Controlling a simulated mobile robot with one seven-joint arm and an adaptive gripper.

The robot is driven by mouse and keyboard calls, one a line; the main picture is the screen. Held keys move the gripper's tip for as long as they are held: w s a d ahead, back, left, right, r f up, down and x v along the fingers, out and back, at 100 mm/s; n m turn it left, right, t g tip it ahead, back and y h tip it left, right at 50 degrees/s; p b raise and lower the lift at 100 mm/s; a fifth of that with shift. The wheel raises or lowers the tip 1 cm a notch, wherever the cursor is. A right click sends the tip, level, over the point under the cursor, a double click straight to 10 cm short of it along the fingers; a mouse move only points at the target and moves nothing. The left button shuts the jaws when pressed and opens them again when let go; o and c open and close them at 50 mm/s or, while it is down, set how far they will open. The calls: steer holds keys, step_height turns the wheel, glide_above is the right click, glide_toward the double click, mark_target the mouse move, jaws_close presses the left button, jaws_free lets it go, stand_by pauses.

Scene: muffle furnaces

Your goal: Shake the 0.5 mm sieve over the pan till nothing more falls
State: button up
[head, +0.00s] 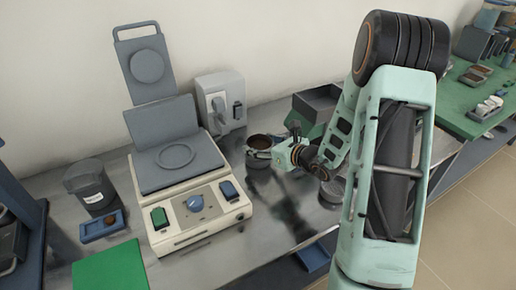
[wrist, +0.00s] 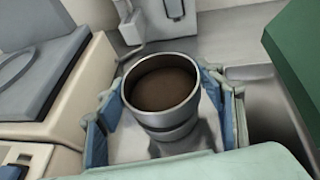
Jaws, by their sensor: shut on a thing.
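A round metal sieve (head: 262,141) with dark brown material inside is held at the end of my arm, right of the beige device. In the wrist view the sieve (wrist: 160,116) sits upright between the two blue-padded fingers of my gripper (wrist: 163,100), which is shut on it. A narrower ringed part or reflection shows under the sieve; I cannot tell which. My gripper (head: 268,154) is partly hidden by its own wrist in the head view. A round grey metal vessel (head: 332,190), possibly the pan, is partly hidden behind my arm.
The beige device (head: 196,232) with a raised grey lid stands left of the sieve. A white wall-side unit (head: 221,103) is behind. A dark open bin (head: 316,102) is at the back right. A dark jar (head: 90,187) and blue tray (head: 102,226) are at left.

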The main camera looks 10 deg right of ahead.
steer(key=shift+d, duration=0.4)
steer(key=shift+a, duration=0.1)
steer(key=shift+a+b, duration=0.7)
steer(key=shift+a, duration=0.55)
steer(key=d, duration=0.2)
steer(key=shift+d, duration=0.3)
steer(key=shift+a+f+b, duration=0.1)
steer(key=shift+a+b, duration=0.4)
steer(key=shift+a, duration=0.75)
steer(key=shift+d, duration=1.2)
steer(key=shift+d, duration=0.1)
